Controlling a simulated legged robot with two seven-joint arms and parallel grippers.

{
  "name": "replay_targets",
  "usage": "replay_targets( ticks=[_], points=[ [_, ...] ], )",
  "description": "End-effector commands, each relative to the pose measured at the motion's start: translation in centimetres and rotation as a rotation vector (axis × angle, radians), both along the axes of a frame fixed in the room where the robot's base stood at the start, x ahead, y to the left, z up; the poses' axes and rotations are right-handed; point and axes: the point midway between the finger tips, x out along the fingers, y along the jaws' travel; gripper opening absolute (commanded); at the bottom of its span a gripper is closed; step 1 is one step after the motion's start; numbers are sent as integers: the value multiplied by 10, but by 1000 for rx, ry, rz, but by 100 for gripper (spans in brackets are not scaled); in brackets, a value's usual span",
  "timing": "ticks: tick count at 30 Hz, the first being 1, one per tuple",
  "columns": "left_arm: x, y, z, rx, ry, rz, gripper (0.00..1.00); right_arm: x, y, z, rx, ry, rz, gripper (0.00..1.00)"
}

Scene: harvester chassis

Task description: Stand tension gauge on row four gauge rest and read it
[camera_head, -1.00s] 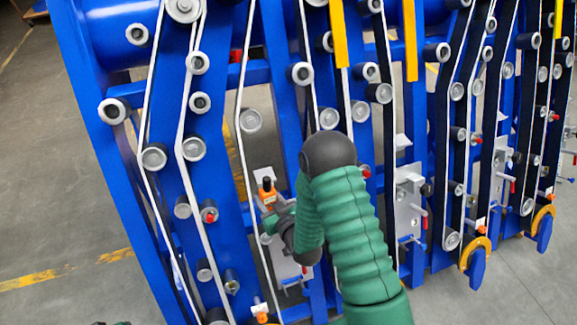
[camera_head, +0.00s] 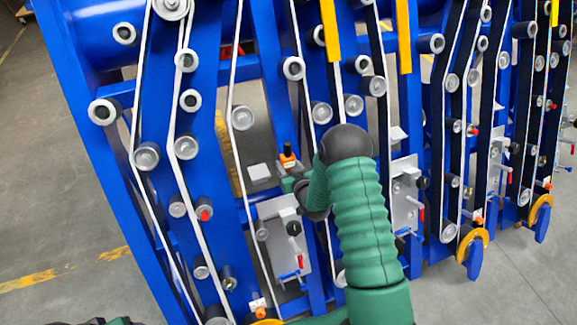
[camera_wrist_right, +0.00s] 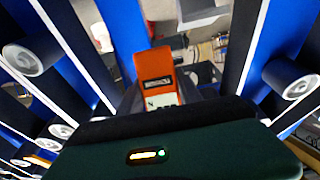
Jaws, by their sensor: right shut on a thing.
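The orange tension gauge (camera_head: 288,159) with a black top is held by my right gripper (camera_head: 293,181) in front of the blue frame. In the right wrist view the gauge (camera_wrist_right: 158,80) shows a small dark display, too small to read. A pale plate (camera_head: 283,238) with a black knob and red-tipped handle is below the gripper. A small pale ledge (camera_head: 259,172) shows just left of the gauge. The gauge looks apart from it, though contact is hard to judge. No row marking is legible. My left gripper is out of view.
White belts run over several grey rollers (camera_head: 146,156) around the gripper. Another pale plate (camera_head: 405,195) with a knob and red handle is to the right. Yellow bars (camera_head: 404,37) hang above. Open floor (camera_head: 60,210) lies at the left.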

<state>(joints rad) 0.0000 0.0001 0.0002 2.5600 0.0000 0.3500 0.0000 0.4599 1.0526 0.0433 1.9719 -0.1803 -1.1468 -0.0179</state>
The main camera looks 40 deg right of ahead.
Motion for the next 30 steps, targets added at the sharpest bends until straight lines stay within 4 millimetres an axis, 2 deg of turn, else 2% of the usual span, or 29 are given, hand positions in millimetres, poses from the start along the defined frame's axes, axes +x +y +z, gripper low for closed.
replay_targets(
  ticks=[24, 25, 30],
  points=[
    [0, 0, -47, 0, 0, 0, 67, 101, 61, -1, -1, -7, 4, 0],
    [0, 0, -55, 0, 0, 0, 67, 99, 59, -12, 0, -3, 2, 0],
    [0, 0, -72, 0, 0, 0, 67, 98, 59, -30, -1, -4, 1, 0]
  ],
)
